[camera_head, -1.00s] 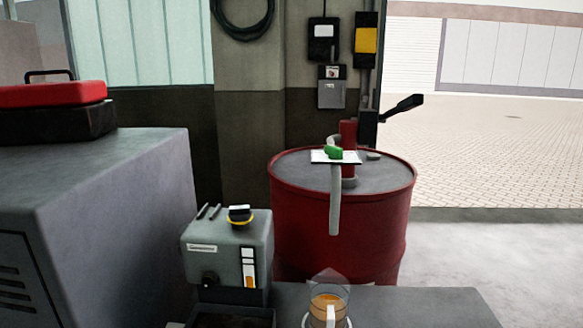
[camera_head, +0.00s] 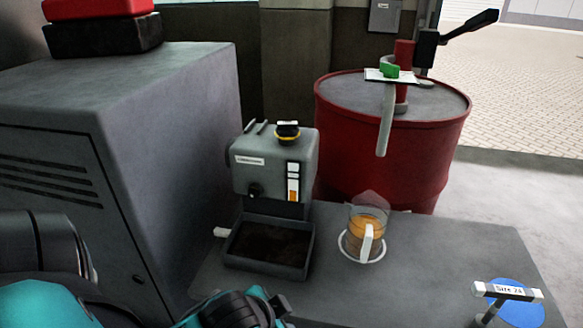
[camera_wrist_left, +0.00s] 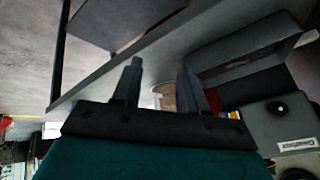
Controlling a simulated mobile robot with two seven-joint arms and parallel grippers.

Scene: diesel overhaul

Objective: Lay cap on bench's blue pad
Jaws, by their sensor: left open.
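The cap (camera_head: 288,133), black with a yellow band, sits on top of the grey machine (camera_head: 270,170) in the head view. The round blue pad (camera_head: 518,308) lies on the bench (camera_head: 420,270) at the lower right, partly hidden by a small label stand. My left gripper (camera_wrist_left: 158,68) is open in the left wrist view, with nothing held between its fingers. In the head view my left arm enters at the bottom left, in front of and below the machine. My right gripper is not in view.
A jug of amber liquid (camera_head: 366,232) stands on a white ring right of the machine. A dark tray (camera_head: 268,250) sits at the machine's foot. A grey cabinet (camera_head: 150,130) rises on the left, a red drum (camera_head: 390,140) behind. Bench between jug and pad is clear.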

